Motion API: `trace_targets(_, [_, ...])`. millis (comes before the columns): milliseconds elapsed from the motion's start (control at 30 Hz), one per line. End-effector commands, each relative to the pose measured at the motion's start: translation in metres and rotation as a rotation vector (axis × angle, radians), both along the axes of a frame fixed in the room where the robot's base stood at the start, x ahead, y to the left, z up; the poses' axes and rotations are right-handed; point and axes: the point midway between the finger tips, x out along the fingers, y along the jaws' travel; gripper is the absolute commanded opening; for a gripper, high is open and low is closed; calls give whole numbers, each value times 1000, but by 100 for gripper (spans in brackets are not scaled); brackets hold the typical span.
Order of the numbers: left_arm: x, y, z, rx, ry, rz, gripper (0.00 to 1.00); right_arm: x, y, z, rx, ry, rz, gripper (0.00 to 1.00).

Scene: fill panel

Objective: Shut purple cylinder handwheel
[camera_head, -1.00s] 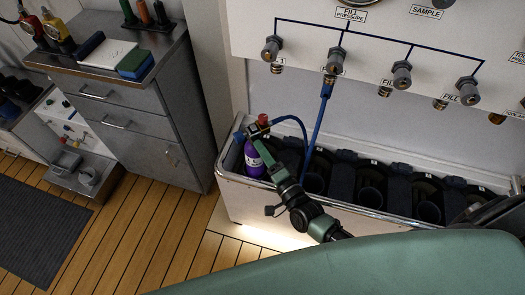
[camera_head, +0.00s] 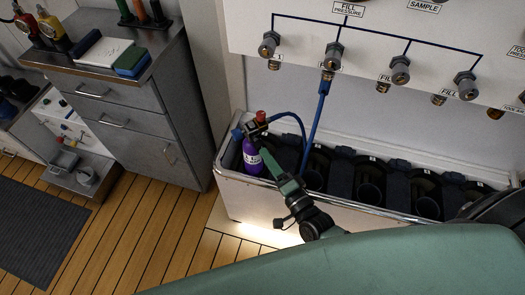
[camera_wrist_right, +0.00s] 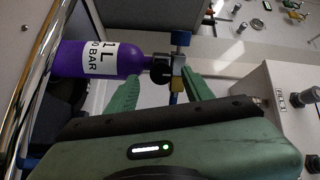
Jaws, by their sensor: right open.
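The purple cylinder (camera_head: 252,158) stands at the left end of the white-walled trough, with a white label. In the right wrist view the purple cylinder (camera_wrist_right: 72,58) lies across the left side, its neck pointing right. Its valve (camera_wrist_right: 162,68) has dark and brass parts with blue pieces on opposite sides; which one is the handwheel is hard to tell. A red piece (camera_head: 261,116) shows above the valve in the head view. My right gripper (camera_wrist_right: 162,77) is open, its green fingers apart on either side of the valve area. Contact cannot be told. My left gripper is not in view.
A blue hose (camera_head: 320,112) runs from the fill panel (camera_head: 400,25) down to the trough (camera_head: 290,198). Several dark holders fill the trough to the right. A grey drawer cabinet (camera_head: 145,115) stands left, with open wooden floor (camera_head: 130,225) in front.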

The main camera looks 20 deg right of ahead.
Motion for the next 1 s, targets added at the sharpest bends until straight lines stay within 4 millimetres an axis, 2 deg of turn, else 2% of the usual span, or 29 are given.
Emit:
trace_targets(100, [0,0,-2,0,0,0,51,-18,-4,-2,0,1,0,51])
trace_targets(267, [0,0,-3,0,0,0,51,-28,-7,-1,0,0,0,51])
trace_targets(833, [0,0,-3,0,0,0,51,-29,-6,0,-1,0,1,51])
trace_targets(933, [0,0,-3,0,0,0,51,-29,0,0,-29,19,20,51])
trace_targets(1000, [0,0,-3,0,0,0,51,-29,12,0,-83,48,53,51])
